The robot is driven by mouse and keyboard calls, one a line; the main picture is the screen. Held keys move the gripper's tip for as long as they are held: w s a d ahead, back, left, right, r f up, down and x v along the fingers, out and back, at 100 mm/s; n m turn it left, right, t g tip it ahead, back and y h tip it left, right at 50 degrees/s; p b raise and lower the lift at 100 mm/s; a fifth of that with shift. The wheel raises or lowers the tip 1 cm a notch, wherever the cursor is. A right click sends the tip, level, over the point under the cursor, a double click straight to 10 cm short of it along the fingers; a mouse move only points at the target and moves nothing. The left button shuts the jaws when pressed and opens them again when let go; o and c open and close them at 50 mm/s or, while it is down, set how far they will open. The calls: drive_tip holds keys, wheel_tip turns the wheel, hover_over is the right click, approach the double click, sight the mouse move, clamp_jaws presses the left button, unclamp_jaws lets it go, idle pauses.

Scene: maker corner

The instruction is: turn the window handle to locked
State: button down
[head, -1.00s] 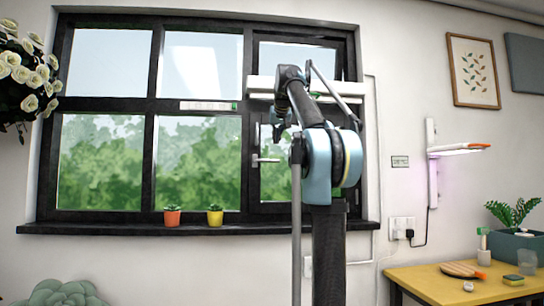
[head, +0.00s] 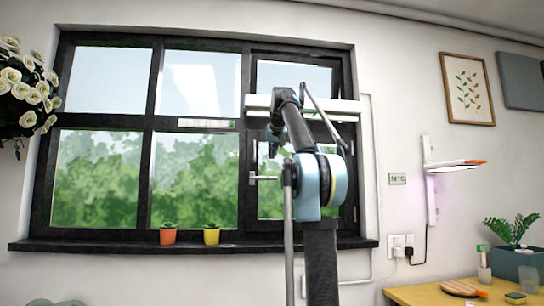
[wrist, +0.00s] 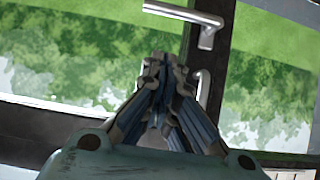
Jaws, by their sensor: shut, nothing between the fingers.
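The window handle (head: 264,178) is a silver lever on the dark frame of the right-hand window pane. Its lever lies horizontal, pointing right from its mount in the head view. In the wrist view the handle (wrist: 184,12) shows at the top, its lever pointing left. My gripper (head: 272,150) is just above the handle in the head view, small and partly hidden by my arm. In the wrist view my gripper (wrist: 164,62) is shut and empty, its tips below the lever and apart from it in the picture. The depth gap is unclear.
A small silver piece (wrist: 203,88) sits on the frame beside my fingertips. A white bar (head: 340,106) crosses the window above. A yellow table (head: 420,294) is at right.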

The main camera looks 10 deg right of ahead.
drive_tip(key=w+f, duration=0.6)
drive_tip(key=f, duration=0.1)
drive_tip(key=shift+f, duration=0.2)
drive_tip(key=shift+a, duration=0.15)
